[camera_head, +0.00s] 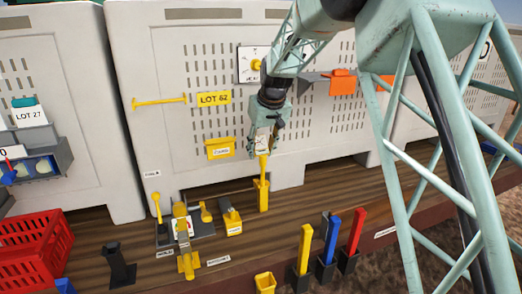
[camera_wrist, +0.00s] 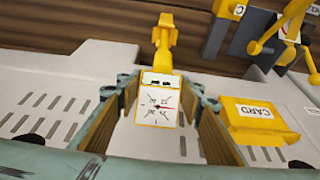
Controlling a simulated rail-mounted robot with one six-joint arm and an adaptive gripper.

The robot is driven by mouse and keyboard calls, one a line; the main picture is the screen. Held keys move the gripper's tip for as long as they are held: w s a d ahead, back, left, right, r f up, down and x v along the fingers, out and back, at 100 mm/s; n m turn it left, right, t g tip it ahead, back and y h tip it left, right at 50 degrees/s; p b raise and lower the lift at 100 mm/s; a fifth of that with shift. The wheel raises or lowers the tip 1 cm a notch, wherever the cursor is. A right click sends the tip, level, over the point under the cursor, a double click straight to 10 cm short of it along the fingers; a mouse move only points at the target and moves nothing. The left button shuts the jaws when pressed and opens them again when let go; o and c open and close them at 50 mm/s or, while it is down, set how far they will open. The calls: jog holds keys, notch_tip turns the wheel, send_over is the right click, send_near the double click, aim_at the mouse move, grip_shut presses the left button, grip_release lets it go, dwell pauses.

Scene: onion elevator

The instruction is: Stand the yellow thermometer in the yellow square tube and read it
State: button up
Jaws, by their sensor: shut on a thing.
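The yellow thermometer has a white dial plate (camera_wrist: 158,108) with a red pointer and a yellow stem. My gripper (camera_head: 268,143) is shut on it, with a finger on each side of the dial in the wrist view (camera_wrist: 161,92). The thermometer's yellow stem (camera_head: 263,163) points down in the head view. The yellow square tube (camera_head: 263,197) stands on the wooden deck directly below the gripper, against the pale bin. The stem's lower end meets the tube's top; I cannot tell how deep it sits. The dial's figures are too small to read.
A yellow card holder (camera_head: 220,149) hangs on the bin wall, left of the gripper. Yellow tools (camera_head: 183,230) and a yellow block (camera_head: 230,220) stand left of the tube. Yellow, blue (camera_head: 331,238) and red posts stand front right. A red crate (camera_head: 35,245) is far left.

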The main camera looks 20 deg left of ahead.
aim_at(261, 159)
jog(key=shift+f+b, duration=0.95)
jog(key=shift+f, duration=1)
jog(key=o, duration=1.2)
jog(key=shift+o, duration=0.2)
jog(key=shift+r, duration=0.1)
jog(key=v, duration=1.1)
jog(key=shift+s+d+r, duration=0.15)
jog(key=shift+d+r, duration=0.05)
jog(key=shift+r, duration=0.15)
